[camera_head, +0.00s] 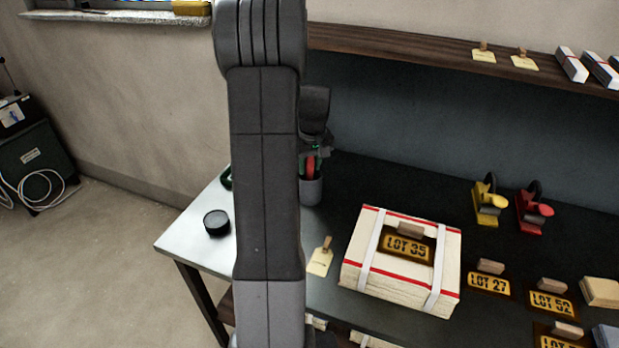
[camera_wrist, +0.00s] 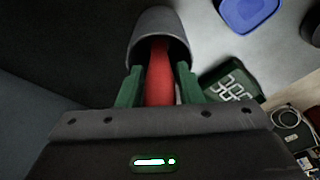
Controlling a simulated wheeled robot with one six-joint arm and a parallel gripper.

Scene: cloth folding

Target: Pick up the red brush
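The red brush (camera_wrist: 160,78) stands in a grey cup (camera_wrist: 146,32), with its red part rising from the cup toward my gripper. In the head view, the red brush (camera_head: 311,164) shows just above the grey cup (camera_head: 311,190) on the dark table. My gripper (camera_wrist: 158,72) is over the cup mouth, with one green finger on each side of the red part. The fingers are very close to it; I cannot tell whether they press on it. The brush's lower end is hidden in the cup. My arm covers part of the head view.
A dark round container (camera_head: 216,223) stands left of the cup. A green-cased digital display (camera_wrist: 232,88) and a blue object (camera_wrist: 248,12) are near the cup. A strapped paper bundle (camera_head: 400,262) lies to the right. Yellow (camera_head: 488,203) and red (camera_head: 533,212) tools stand farther right.

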